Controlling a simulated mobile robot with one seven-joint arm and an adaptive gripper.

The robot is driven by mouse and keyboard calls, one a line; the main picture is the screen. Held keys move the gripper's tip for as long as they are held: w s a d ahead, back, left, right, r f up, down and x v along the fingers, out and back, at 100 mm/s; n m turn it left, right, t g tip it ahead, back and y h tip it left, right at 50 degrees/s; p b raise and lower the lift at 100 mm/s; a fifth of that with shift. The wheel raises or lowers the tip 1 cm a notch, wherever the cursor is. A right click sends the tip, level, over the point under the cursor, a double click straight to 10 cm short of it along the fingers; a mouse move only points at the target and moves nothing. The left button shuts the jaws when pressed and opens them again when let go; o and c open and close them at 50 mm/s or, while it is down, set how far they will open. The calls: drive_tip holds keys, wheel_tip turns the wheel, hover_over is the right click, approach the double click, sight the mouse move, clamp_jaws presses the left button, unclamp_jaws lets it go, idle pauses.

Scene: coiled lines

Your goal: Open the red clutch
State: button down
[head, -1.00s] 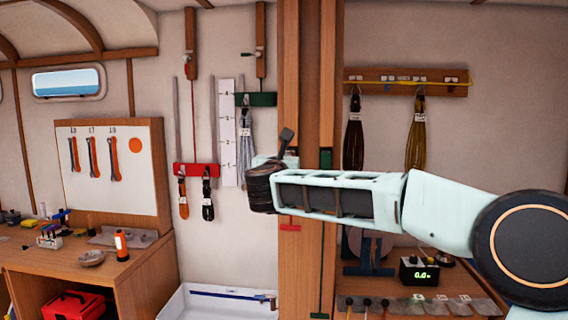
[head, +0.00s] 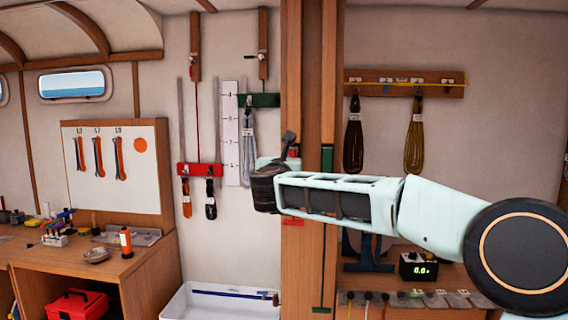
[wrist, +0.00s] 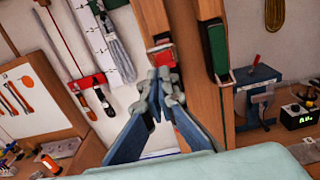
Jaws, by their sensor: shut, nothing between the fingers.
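A red block (wrist: 164,57), which looks like the red clutch, is on the front of the wooden post in the wrist view. My gripper (wrist: 165,82) is just in front of it, its fingertips together and empty. The fingers overlap the block's lower part, and I cannot tell whether they touch it. No lever is clear on it. In the head view my arm and gripper hide most of this spot on the post (head: 305,60). A green block (wrist: 216,50), like a second clutch, is to the right; it shows in the head view (head: 327,158) too.
A white tub (head: 205,310) stands below. A bench with tools is at left, a shelf with a digital display (head: 420,270) at right.

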drive_tip(key=s+r, duration=0.5)
drive_tip(key=r, duration=0.1)
drive_tip(key=shift+s+r, duration=0.25)
drive_tip(key=shift+s, duration=0.15)
drive_tip(key=shift+d, duration=0.1)
